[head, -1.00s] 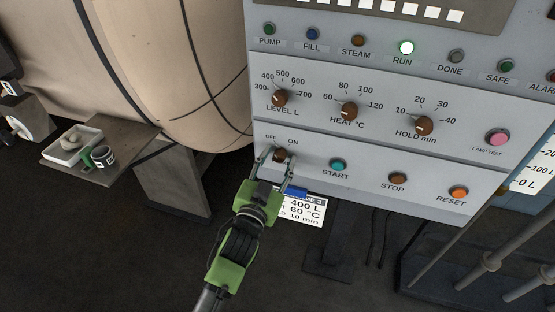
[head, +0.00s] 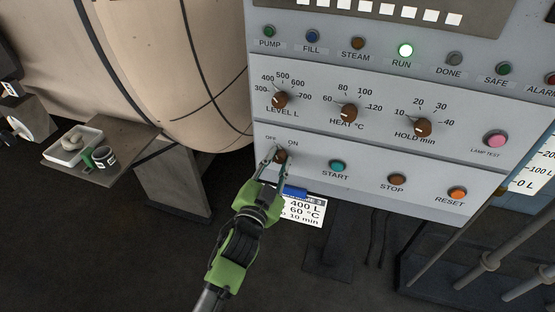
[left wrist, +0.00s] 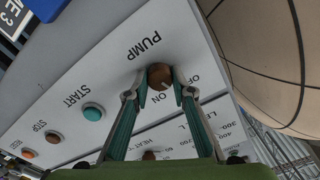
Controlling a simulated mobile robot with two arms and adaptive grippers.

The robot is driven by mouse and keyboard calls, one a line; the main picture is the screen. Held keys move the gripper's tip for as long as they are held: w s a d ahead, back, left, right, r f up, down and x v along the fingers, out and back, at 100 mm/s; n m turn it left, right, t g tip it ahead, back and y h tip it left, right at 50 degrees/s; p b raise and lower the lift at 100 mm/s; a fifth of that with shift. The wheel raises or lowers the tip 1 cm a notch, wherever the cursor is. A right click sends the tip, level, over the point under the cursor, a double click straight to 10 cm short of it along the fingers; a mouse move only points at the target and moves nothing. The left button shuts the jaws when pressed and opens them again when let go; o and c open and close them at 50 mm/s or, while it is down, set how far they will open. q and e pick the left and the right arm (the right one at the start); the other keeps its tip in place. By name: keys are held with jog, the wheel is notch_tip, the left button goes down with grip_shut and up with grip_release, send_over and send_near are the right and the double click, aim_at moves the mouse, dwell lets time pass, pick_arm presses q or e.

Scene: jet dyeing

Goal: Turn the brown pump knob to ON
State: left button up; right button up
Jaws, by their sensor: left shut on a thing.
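The brown pump knob (head: 281,156) is at the lower left of the grey control panel (head: 330,187), below its OFF and ON marks. It also shows in the left wrist view (left wrist: 160,76), beside the word PUMP. My left gripper (head: 273,158) reaches up to it from below, shut on the knob with one finger on each side. In the left wrist view its two fingertips (left wrist: 160,88) flank the knob's near edge. The knob's pointer is too small and covered to read. My right gripper is in neither view.
START (head: 337,166), STOP (head: 397,180) and RESET (head: 457,194) buttons sit right of the knob. LEVEL (head: 280,98), HEAT (head: 348,110) and HOLD (head: 424,127) knobs are above. The RUN lamp (head: 406,50) is lit; the PUMP lamp (head: 269,31) looks dark.

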pick_arm(q)
jog(key=m, duration=0.5)
jog(key=shift+m+p, duration=0.3)
jog(key=shift+p, duration=0.05)
jog(key=m, duration=0.5)
jog(key=shift+f, duration=0.1)
jog(key=o, duration=1.1)
jog(key=shift+o, duration=0.2)
jog(key=v, duration=1.2)
